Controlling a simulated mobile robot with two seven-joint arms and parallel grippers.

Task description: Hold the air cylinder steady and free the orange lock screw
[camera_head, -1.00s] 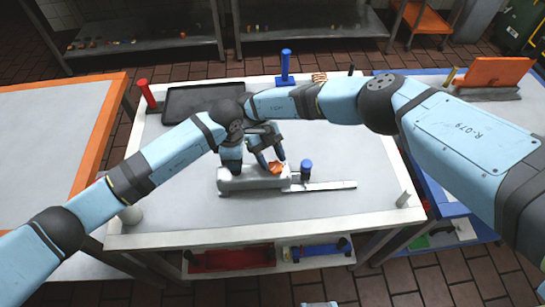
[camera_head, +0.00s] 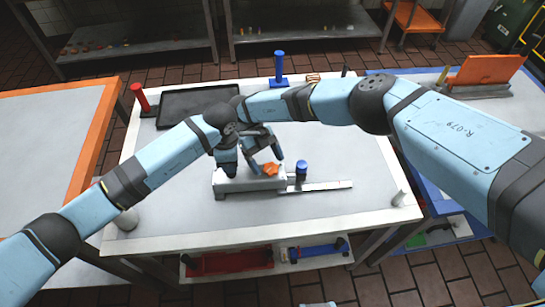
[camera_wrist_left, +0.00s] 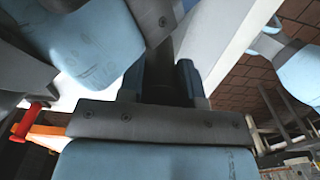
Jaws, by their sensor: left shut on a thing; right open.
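The grey air cylinder (camera_head: 250,184) lies on the white table in the head view. The orange lock screw (camera_head: 270,170) sits on its top near the right end. My left gripper (camera_head: 228,172) points down at the cylinder's left end and is shut on it; its fingertips are mostly hidden. My right gripper (camera_head: 265,163) is open just above the screw, with its fingers spread and nothing seen between them. In the left wrist view my left fingers (camera_wrist_left: 160,75) show, but the cylinder cannot be made out clearly.
A blue-capped post (camera_head: 301,170) and a flat metal bar (camera_head: 330,186) adjoin the cylinder's right end. A black tray (camera_head: 190,104), a red post (camera_head: 141,97) and a blue post (camera_head: 279,66) stand at the back. The table front (camera_head: 240,222) is clear.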

